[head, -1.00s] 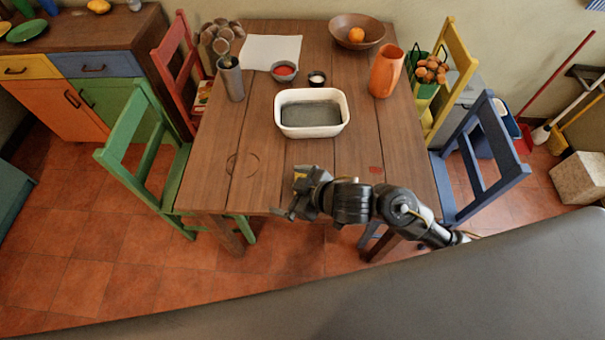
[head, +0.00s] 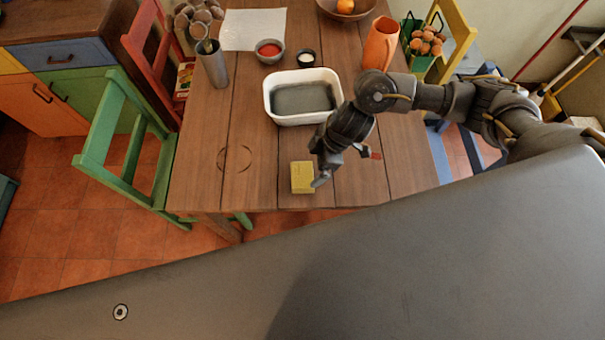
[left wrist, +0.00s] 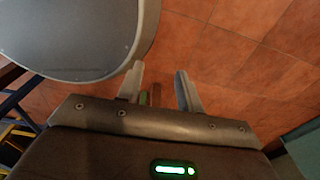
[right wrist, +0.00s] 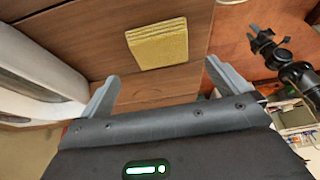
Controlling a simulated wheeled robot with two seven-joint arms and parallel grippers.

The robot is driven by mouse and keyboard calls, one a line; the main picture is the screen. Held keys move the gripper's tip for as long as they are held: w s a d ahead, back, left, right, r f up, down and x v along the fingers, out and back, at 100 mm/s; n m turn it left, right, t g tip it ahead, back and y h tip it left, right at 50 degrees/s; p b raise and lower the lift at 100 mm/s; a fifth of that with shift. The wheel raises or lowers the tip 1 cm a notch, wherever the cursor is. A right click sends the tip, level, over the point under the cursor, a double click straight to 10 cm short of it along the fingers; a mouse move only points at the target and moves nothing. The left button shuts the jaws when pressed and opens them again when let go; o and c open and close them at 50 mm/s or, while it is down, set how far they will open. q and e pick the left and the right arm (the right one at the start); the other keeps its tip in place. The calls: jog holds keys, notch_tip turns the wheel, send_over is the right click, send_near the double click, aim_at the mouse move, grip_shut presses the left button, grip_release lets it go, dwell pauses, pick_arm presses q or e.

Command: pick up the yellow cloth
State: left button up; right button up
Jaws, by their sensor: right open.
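The yellow cloth (head: 302,177), a small folded square, lies flat on the wooden table near its front edge. My right gripper (head: 340,168) is open and empty, just to the right of the cloth and above the table. In the right wrist view the cloth (right wrist: 157,46) shows whole, beyond the spread fingertips of the right gripper (right wrist: 161,74) and apart from them. My left gripper (left wrist: 159,72) is open and empty over the tiled floor in the left wrist view. It is outside the head view.
A white basin (head: 268,103) with grey contents stands behind the cloth. A green chair (head: 128,150) stands at the left. The table left of the cloth is clear.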

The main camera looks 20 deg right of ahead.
aim_at(303, 174)
jog(key=shift+x, duration=1.15)
jog(key=shift+a+f, duration=0.1)
jog(key=shift+f, duration=0.25)
jog(key=x, duration=0.5)
pick_arm(q)
jog(key=shift+w+r, duration=0.2)
jog(key=shift+w, duration=0.2)
pick_arm(e)
jog(key=shift+c, duration=0.4)
jog(key=c, duration=0.6)
pick_arm(q)
jog(key=shift+s, duration=0.1)
pick_arm(e)
jog(key=shift+r, duration=0.15)
